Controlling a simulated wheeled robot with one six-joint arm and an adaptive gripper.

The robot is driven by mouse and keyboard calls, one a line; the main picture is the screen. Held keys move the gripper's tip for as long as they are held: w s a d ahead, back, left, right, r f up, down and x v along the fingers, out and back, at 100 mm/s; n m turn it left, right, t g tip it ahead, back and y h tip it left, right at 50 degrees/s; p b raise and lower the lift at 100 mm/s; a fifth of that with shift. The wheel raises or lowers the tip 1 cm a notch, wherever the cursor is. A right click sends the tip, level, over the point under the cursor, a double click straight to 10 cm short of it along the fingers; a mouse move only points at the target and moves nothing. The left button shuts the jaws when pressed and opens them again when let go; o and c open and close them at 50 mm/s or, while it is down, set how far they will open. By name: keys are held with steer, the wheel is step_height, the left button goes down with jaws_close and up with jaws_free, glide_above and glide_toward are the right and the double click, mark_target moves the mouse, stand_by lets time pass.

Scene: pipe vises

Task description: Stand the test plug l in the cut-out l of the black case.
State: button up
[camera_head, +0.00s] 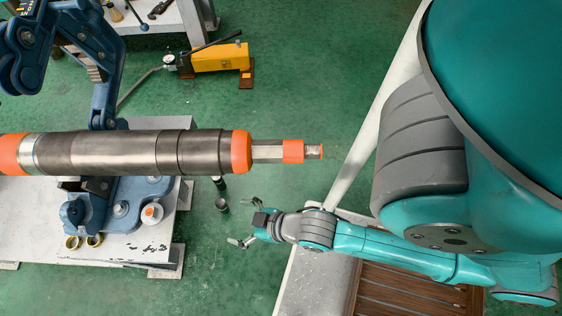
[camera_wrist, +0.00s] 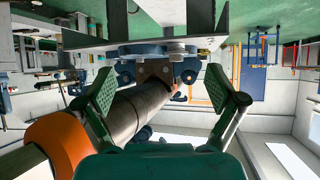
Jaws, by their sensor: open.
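My gripper (camera_head: 246,223) is open and empty in the head view, right of the bench and below the right end of the pipe tool. It also shows in the wrist view (camera_wrist: 148,92), with its two green-padded fingers spread and the pipe tool (camera_wrist: 140,108) behind and between them. I cannot make out the black case or its cut-outs in either view. I cannot pick out test plug l for certain. Two small dark cylindrical pieces, one of them (camera_head: 221,204), show beside the bench's right edge; I cannot tell what they are.
The long grey pipe tool (camera_head: 130,152) with orange collars lies across the blue vise (camera_head: 118,205) on the pale bench (camera_head: 115,251). Two brass rings (camera_head: 94,240) and an orange-and-white item (camera_head: 152,213) sit there. A yellow pump (camera_head: 216,58) stands behind. Green floor separates bench and gripper.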

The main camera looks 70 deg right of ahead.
steer(key=s+r+t, duration=0.1)
steer(key=s+r, duration=0.2)
steer(key=s, duration=0.1)
steer(key=s+r+t, duration=0.1)
steer(key=s+r, duration=0.2)
steer(key=s, duration=0.1)
steer(key=s+d+r+t, duration=0.1)
steer(key=s+r, duration=0.3)
steer(key=shift+s+m, duration=0.3)
steer(key=shift+c, duration=0.5)
steer(key=shift+s+r, duration=0.15)
steer(key=shift+r, duration=0.15)
steer(key=shift+c, duration=0.6)
